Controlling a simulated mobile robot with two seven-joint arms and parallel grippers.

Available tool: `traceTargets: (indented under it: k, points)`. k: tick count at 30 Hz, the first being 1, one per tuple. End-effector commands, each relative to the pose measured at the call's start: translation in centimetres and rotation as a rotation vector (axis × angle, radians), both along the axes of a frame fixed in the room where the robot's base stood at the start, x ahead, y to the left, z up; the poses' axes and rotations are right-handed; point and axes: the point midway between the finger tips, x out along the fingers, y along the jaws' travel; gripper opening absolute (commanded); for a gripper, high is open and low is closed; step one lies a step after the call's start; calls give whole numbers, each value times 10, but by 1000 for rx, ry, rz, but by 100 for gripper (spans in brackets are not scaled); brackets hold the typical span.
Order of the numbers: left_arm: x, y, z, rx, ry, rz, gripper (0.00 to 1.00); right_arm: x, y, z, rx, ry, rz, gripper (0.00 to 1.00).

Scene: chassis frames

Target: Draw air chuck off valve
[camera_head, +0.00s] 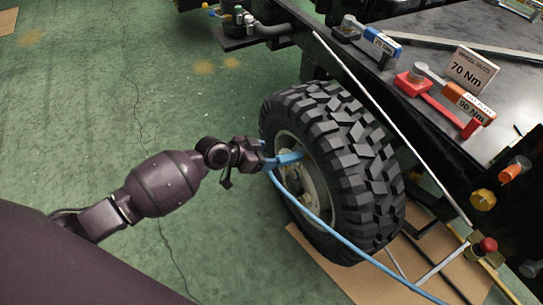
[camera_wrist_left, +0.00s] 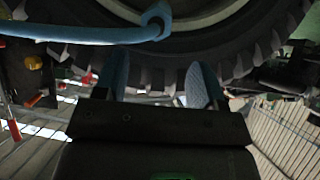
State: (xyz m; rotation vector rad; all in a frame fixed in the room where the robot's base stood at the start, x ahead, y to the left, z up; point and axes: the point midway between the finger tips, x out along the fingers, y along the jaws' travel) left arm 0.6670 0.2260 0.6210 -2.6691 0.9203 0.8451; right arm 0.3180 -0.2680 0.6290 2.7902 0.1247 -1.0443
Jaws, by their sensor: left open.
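The blue air chuck (camera_head: 289,158) sits at the wheel's rim, with its blue hose (camera_head: 330,228) running down to the lower right. The valve under it cannot be made out. The wheel (camera_head: 335,165) has a black knobbly tyre and a pale rim. My left gripper (camera_head: 266,157) is close beside the chuck, on its left. In the left wrist view the two blue-padded fingers (camera_wrist_left: 160,75) are spread with nothing between them. The chuck (camera_wrist_left: 157,17) shows beyond the fingertips, near the top, apart from them in the picture. My right gripper is not in view.
A dark chassis deck (camera_head: 430,85) stands at the right, holding a red-and-orange tool, a blue tool and a "70 Nm" sign (camera_head: 472,70). A cardboard sheet (camera_head: 320,270) lies under the wheel. The green floor at left is clear.

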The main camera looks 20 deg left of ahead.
Motion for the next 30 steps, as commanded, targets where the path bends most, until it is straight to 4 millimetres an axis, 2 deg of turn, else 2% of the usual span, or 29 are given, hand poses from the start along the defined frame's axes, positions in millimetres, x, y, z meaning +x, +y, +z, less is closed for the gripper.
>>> traceTargets:
  k: [30]
  points:
    - [53,-42,-49,1,1,0,64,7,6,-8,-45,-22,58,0]
